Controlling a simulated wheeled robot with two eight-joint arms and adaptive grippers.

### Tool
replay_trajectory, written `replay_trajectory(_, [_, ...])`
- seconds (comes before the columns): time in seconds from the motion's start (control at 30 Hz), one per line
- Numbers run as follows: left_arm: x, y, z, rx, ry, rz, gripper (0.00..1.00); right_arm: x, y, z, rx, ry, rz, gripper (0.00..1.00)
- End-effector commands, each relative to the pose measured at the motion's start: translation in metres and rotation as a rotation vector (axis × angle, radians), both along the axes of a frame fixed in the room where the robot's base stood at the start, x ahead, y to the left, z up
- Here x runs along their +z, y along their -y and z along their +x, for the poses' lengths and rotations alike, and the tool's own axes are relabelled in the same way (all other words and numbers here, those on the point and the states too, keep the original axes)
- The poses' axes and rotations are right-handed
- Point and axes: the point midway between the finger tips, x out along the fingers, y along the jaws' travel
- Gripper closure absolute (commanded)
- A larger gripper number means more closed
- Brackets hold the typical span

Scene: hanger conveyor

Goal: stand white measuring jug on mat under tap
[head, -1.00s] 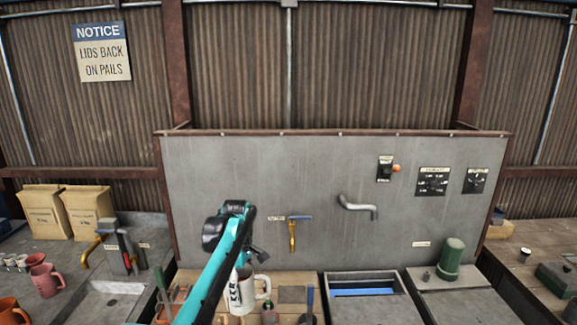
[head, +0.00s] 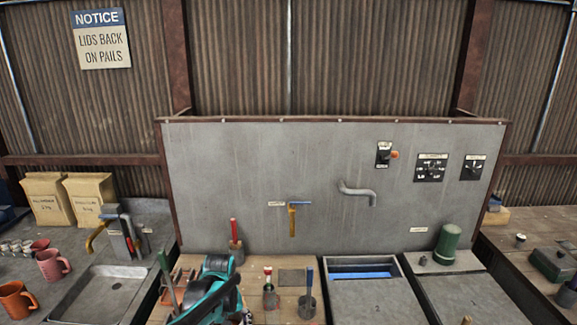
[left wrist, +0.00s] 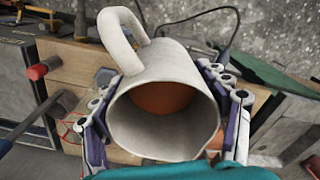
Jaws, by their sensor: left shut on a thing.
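My left gripper (left wrist: 166,108) is shut on the white measuring jug (left wrist: 168,70), with one finger on each side of its body. In the left wrist view I look into its wide mouth; the handle points up and left, and a brown-orange round patch shows inside. In the head view my own teal arm hides most of the gripper and jug. The brass tap (head: 292,220) with a blue lever is on the grey panel. My right gripper is not in view.
A red-handled tool in a holder (head: 236,245), a small bottle (head: 269,283) and a blue-handled tool in a pot (head: 308,295) stand around the mat. Mugs (head: 52,265) and paper bags (head: 90,200) are at the left.

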Motion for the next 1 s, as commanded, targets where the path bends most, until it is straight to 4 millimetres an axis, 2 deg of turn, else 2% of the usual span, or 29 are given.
replay_trajectory(0.03, [-0.009,-0.003,-0.015,-0.068,0.0,0.0,0.85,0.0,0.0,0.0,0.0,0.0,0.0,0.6])
replay_trajectory(0.2, [-0.031,-0.008,-0.053,-0.265,0.0,-0.001,0.85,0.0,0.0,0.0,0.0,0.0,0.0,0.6])
replay_trajectory(0.47, [-0.05,-0.013,-0.095,-0.46,0.0,-0.001,0.85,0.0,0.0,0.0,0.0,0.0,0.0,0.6])
replay_trajectory(0.77, [-0.084,-0.012,-0.093,-0.462,0.0,-0.001,0.85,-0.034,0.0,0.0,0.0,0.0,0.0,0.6])
replay_trajectory(1.0, [-0.125,-0.012,-0.093,-0.46,0.0,-0.001,0.85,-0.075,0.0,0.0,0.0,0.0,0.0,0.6])
